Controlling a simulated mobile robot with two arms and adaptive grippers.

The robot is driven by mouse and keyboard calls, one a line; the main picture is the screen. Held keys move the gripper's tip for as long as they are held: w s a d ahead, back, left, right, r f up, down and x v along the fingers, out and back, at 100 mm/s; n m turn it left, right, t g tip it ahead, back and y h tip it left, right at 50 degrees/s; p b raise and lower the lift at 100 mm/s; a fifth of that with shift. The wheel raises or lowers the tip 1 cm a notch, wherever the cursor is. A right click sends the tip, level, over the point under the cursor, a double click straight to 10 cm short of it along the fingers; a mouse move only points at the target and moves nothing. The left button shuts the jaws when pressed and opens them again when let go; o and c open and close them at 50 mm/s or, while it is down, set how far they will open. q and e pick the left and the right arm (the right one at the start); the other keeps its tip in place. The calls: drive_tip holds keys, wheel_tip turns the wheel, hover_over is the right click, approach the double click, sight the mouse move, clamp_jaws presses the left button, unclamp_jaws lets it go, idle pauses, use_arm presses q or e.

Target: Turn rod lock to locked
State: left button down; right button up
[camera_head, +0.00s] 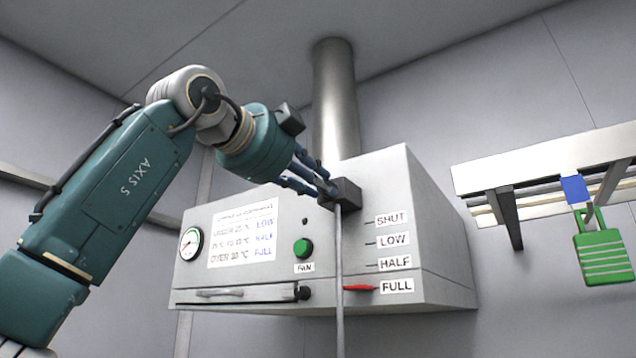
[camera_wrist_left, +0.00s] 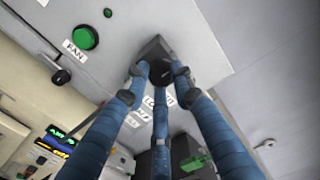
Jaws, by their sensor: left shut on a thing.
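The rod lock is a dark block with a knob (camera_head: 347,192) on the front of the white hood, at the top of a thin vertical rod (camera_head: 339,260). My left gripper (camera_head: 328,191) reaches it from the upper left, its blue fingers shut on the lock's knob. In the left wrist view the fingers (camera_wrist_left: 161,78) close around the black knob, under the dark block (camera_wrist_left: 154,48). The fingers hide much of the knob, and I cannot read its locked or unlocked position. A red pointer (camera_head: 361,288) beside the rod is level with the FULL label (camera_head: 397,286).
The hood (camera_head: 437,230) carries a green FAN button (camera_head: 303,248), a round gauge (camera_head: 190,243), a printed chart (camera_head: 242,236) and a drawer-like handle (camera_head: 220,293). Open space lies between hood and rail.

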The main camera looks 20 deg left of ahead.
use_arm(q)
drive_tip(key=c, duration=1.5)
unclamp_jaws()
drive_tip(key=shift+a, duration=0.1)
drive_tip(key=shift+o, duration=0.2)
drive_tip(key=shift+s+a, duration=0.1)
drive_tip(key=shift+s, duration=0.05)
drive_tip(key=v, duration=1.2)
